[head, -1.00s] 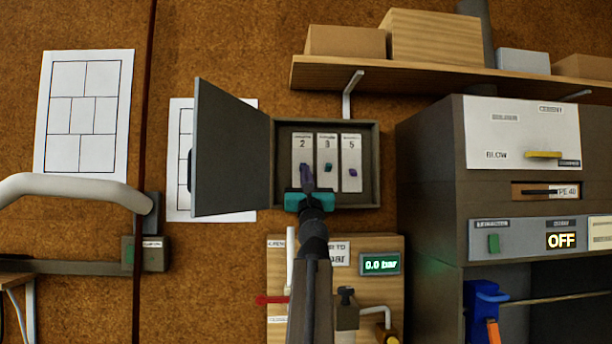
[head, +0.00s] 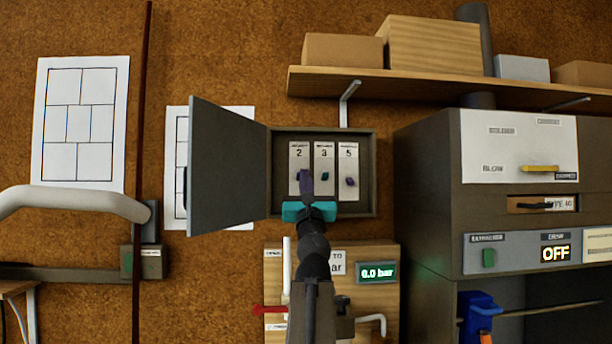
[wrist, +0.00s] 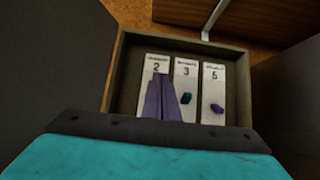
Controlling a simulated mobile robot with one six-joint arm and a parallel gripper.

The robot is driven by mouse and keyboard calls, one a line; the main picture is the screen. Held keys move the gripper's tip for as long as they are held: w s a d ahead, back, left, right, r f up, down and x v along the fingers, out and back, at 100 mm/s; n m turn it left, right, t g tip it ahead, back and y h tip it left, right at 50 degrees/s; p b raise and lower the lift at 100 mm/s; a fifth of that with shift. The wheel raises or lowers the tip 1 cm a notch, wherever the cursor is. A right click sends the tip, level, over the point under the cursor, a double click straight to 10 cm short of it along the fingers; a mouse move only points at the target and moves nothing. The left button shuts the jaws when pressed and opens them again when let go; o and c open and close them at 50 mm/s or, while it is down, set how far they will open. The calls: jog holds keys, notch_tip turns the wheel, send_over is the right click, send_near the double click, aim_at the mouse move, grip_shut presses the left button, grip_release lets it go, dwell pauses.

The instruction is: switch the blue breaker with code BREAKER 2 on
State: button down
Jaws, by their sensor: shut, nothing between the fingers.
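The open breaker box (head: 372,175) holds three white breaker plates marked 2, 3 and 5. The plate marked 2 (head: 299,153) is the leftmost; it also shows in the wrist view (wrist: 156,67). My gripper (head: 306,174), with purple fingers and a teal body, is in front of the lower part of this plate. Its fingers (wrist: 161,78) are shut with nothing between them and hide most of the plate 2 switch. I cannot tell that switch's colour or position, or whether the fingers touch it.
Beside it are the plate 3 switch (wrist: 187,98), dark teal, and the plate 5 switch (wrist: 217,108), purple. The box door (head: 228,165) stands open to the left. A shelf (head: 430,84) is above; a pressure panel (head: 274,265) is below. A grey cabinet (head: 425,190) stands at right.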

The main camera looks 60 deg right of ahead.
jog(key=shift+s+a+r+p, duration=0.15)
jog(key=shift+s+a+p, duration=0.25)
jog(key=shift+a, duration=0.25)
jog(key=shift+s+a+r+p, duration=0.15)
jog(key=shift+s+a+p, duration=0.1)
jog(key=shift+a+p, duration=0.3)
jog(key=shift+f, duration=0.1)
